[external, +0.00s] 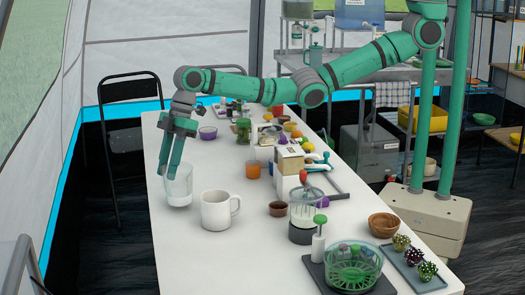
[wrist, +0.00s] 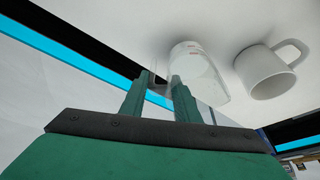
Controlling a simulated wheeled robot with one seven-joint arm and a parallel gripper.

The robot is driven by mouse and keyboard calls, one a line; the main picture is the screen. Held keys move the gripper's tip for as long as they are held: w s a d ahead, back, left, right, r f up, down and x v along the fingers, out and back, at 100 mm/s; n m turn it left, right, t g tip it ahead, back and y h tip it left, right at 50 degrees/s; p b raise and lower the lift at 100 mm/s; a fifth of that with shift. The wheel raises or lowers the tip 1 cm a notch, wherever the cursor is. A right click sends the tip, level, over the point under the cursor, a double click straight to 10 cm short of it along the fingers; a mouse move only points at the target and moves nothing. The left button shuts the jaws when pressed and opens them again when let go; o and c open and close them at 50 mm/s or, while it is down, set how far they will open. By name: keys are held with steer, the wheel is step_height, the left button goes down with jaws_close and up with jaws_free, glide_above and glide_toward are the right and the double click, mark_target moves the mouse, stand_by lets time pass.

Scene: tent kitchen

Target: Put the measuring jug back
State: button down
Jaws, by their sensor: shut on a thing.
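The clear glass measuring jug (external: 179,190) is at the near left edge of the white table, left of a white mug. It also shows in the wrist view (wrist: 203,68), with faint red marks near one end. My gripper (external: 167,171) reaches down from above and is shut on the jug at its upper left side. In the wrist view the two green fingers of my gripper (wrist: 160,78) meet the near side of the jug. I cannot tell whether the jug's base touches the table or hangs just above it.
The white mug (external: 216,210) stands close to the right of the jug. A brown cup (external: 278,209), a glass blender (external: 304,208) and a green colander (external: 352,268) are farther right. The table (external: 190,262) is bare in front of the mug. A black chair (external: 122,142) stands behind the left edge.

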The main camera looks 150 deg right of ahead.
steer(key=shift+r, duration=0.1)
steer(key=s+d+r+m, duration=0.1)
steer(key=s+d+r, duration=0.25)
steer(key=s, duration=0.55)
steer(key=s+d+r+m, duration=0.1)
steer(key=s+d+r, duration=0.1)
steer(key=s+d, duration=0.45)
steer(key=s+d+r, duration=0.3)
steer(key=s, duration=0.7)
steer(key=shift+h, duration=0.4)
steer(key=shift+s+f, duration=0.15)
steer(key=shift+f, duration=4.75)
steer(key=shift+f, duration=0.1)
steer(key=c, duration=1.4)
jaws_free()
steer(key=shift+o, duration=0.2)
